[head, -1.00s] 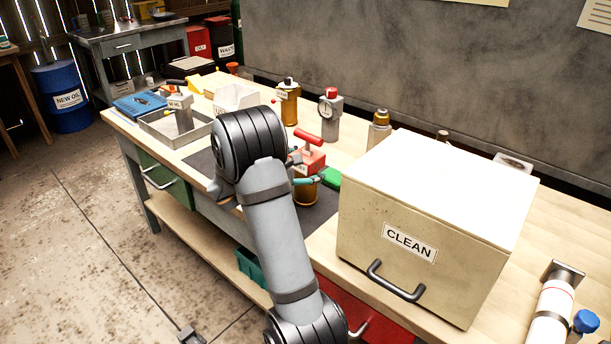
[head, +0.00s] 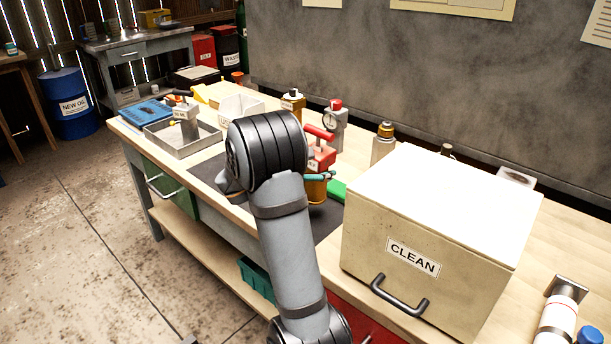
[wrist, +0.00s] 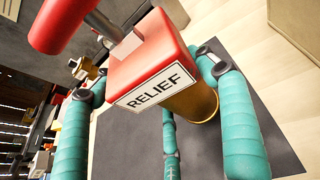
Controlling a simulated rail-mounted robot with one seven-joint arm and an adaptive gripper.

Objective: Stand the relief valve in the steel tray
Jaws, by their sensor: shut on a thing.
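The relief valve (head: 321,158) has a red block with a RELIEF label, a red T-handle and a brass lower body. It also shows large in the wrist view (wrist: 150,72). My gripper (wrist: 160,100) is shut on it, with teal fingers around the body. The valve is roughly upright over the dark mat and looks a little raised. My arm partly hides it in the head view. The steel tray (head: 166,146) lies to the left, at the far end of the bench. A grey labelled valve (head: 188,122) stands in it, with bare floor around it.
A white bin (head: 240,108), a brass-bodied valve (head: 292,106) and a grey gauge unit (head: 335,125) stand behind the mat (head: 210,174). A blue case (head: 147,112) lies beyond the tray. The large CLEAN box (head: 440,215) stands close on the right.

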